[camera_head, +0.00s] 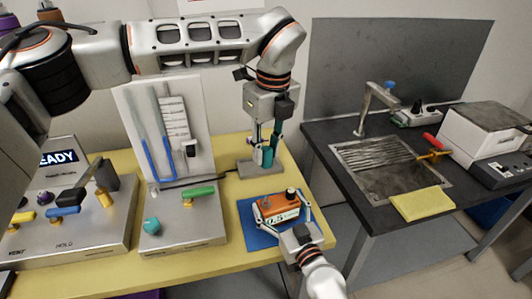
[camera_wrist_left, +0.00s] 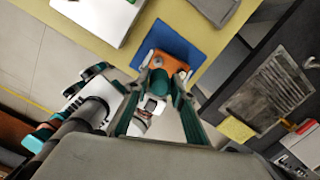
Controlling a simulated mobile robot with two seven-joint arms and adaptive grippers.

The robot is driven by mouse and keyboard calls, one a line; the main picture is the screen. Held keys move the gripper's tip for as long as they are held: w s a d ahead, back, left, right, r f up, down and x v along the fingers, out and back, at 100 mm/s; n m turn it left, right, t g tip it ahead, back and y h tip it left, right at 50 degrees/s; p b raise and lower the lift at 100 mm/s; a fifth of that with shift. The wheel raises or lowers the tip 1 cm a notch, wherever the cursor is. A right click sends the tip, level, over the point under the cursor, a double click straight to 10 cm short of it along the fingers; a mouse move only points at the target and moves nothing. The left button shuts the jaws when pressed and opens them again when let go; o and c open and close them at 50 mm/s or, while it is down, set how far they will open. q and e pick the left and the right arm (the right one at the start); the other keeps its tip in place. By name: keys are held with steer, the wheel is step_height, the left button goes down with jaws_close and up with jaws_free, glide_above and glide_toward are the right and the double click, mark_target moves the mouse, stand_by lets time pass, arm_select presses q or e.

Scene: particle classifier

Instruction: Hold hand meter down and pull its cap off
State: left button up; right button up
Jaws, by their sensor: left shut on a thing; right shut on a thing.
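The orange hand meter (camera_head: 281,208), with a white label reading 0.5 and a dark round knob on top, lies on a blue mat (camera_head: 254,236) on the yellow table. My right gripper (camera_head: 282,212) is shut around its sides at mat level. My left gripper (camera_head: 264,160) hangs above and behind the meter, pointing down, shut on a small teal cap (camera_head: 267,156). The cap looks apart from the meter. In the left wrist view the teal cap (camera_wrist_left: 161,82) sits between the fingertips and covers part of the orange meter (camera_wrist_left: 167,63).
A grey block (camera_head: 247,168) stands on the table behind the mat. A panel with a U-shaped blue tube (camera_head: 158,160) stands to the left, above a base with a green handle (camera_head: 198,191). A dark bench (camera_head: 325,150) with a sink stands at the right.

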arm_select(q)
steer(key=shift+r, duration=0.4)
arm_select(e)
steer(key=shift+d, duration=0.1)
arm_select(q)
steer(key=shift+r, duration=1.5)
arm_select(e)
steer(key=o, duration=1.7)
